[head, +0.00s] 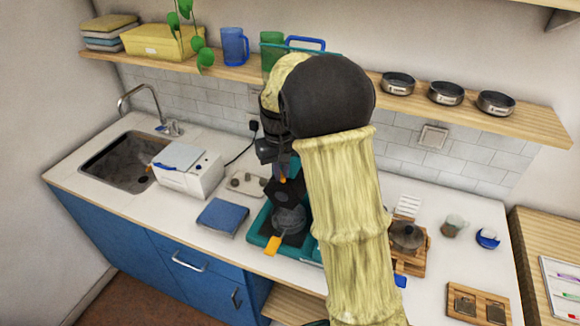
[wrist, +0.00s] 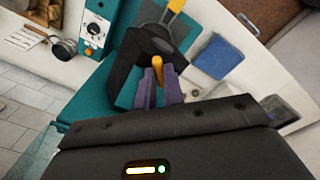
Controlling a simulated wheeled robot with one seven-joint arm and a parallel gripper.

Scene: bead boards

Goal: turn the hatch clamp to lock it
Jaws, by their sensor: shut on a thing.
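A teal machine (head: 258,228) with a black block (head: 288,193) on it stands on the counter, partly hidden behind my arm. In the wrist view its teal panel has white dials (wrist: 94,30). My gripper (wrist: 158,88) has purple fingers, shut on the upright orange piece, apparently the hatch clamp (wrist: 156,64), beside a black housing (wrist: 130,58). In the head view only an orange tip (head: 282,180) shows there. A black part with a yellow-orange handle (head: 272,245) sits lower at the machine's front. The clamp's turn angle cannot be told.
A blue box (head: 217,217) and a white appliance (head: 190,173) stand left of the machine, near the sink (head: 118,160). A wooden stand with a dark pot (head: 407,236) is to the right. A shelf (head: 225,68) runs above.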

